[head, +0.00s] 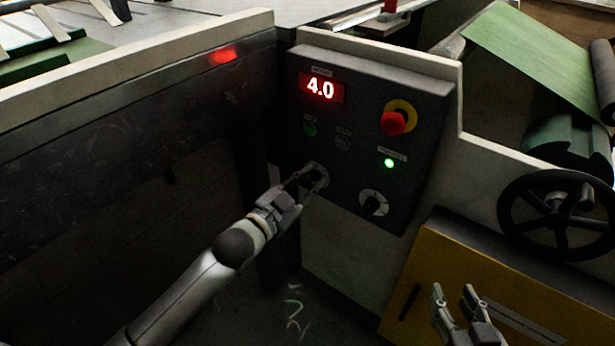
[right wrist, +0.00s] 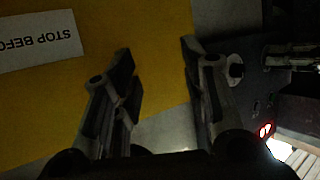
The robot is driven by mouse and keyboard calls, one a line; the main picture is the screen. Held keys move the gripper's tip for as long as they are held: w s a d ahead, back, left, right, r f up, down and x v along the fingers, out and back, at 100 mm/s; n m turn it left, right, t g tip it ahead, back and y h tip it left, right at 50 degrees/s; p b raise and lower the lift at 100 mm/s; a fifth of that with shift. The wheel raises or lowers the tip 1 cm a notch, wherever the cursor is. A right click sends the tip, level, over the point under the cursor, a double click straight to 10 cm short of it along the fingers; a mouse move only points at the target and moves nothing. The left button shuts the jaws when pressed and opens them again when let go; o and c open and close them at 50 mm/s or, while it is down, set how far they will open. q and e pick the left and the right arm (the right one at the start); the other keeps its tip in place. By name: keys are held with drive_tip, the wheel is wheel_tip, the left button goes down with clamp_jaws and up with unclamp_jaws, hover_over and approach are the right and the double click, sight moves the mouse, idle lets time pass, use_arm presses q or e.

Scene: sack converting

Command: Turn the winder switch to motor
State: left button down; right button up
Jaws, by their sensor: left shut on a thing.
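A dark control panel (head: 350,150) stands at the centre of the head view. It carries two rotary switches along its lower part. My left gripper (head: 311,177) is shut on the left switch (head: 318,182), whose face is largely hidden by the fingers. The other switch (head: 374,205), a black knob on a pale round plate, is free to the right. The labels are too small to read, so I cannot tell which is the winder switch or its setting. My right gripper (head: 455,292) is open and empty in front of the yellow panel; its spread fingers show in the right wrist view (right wrist: 160,85).
The panel has a red display (head: 321,89) reading 4.0, a red emergency button (head: 393,122) on a yellow ring and a lit green lamp (head: 388,163). A black handwheel (head: 556,212) stands at right above a yellow panel (head: 470,275). A green roll (head: 565,140) lies behind.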

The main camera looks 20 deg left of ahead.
use_arm(q)
drive_tip(key=shift+r+m+p, duration=0.1)
drive_tip(key=shift+m+p, duration=0.5)
drive_tip(key=shift+m, duration=0.2)
drive_tip(key=shift+m+p, duration=0.75)
drive_tip(key=shift+m, duration=0.15)
use_arm(e)
drive_tip(key=s+d+f+g+h, duration=0.2)
drive_tip(key=s+d+f+g, duration=0.2)
drive_tip(key=s+f+g, duration=0.4)
drive_tip(key=shift+s+d+f+m+g, duration=0.35)
drive_tip(key=shift+s+f, duration=0.3)
drive_tip(key=shift+s, duration=1.65)
use_arm(q)
drive_tip(key=c, duration=1.6)
unclamp_jaws()
drive_tip(key=shift+o, duration=0.2)
drive_tip(key=v, duration=0.7)
drive_tip(key=shift+s, duration=0.25)
drive_tip(key=shift+a, duration=0.1)
